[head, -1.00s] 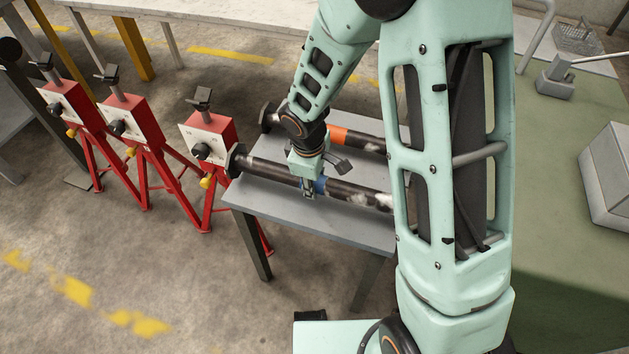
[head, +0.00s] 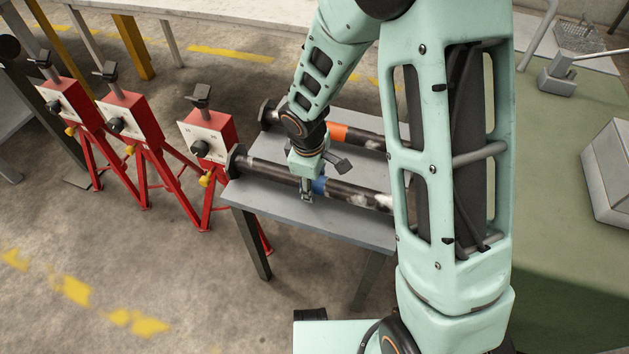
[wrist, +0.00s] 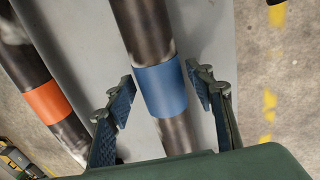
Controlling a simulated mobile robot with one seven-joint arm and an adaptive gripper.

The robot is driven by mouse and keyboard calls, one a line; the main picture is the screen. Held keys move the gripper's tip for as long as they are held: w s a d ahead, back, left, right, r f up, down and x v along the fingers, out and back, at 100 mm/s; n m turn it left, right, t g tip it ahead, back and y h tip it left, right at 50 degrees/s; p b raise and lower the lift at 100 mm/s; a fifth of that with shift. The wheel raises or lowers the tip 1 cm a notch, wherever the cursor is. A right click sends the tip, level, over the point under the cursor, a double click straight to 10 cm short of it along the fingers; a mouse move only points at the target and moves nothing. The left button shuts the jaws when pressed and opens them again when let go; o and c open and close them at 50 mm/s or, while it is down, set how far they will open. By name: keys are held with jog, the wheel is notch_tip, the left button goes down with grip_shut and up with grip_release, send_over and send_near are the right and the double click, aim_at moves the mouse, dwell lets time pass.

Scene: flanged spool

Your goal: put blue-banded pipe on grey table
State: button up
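The blue-banded pipe (head: 350,194) is dark with a flanged end at its left, and it lies lengthwise along the grey table (head: 262,206). Its blue band (wrist: 160,90) is in the middle of the wrist view. My gripper (head: 307,194) is down at the pipe by the band. In the wrist view my gripper (wrist: 162,82) has its two fingers apart, one on each side of the band, with a narrow gap showing on both sides. The pipe's right end is hidden behind my arm in the head view.
An orange-banded pipe (head: 352,135) lies behind, roughly parallel, on the same table. Red stands (head: 207,137) are at the left, the nearest close to the flange. A green bench (head: 560,150) with a grey box (head: 610,172) is at the right.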

jog(key=shift+s+f, duration=0.1)
jog(key=shift+s, duration=0.05)
jog(key=v, duration=1.2)
dwell(0.3)
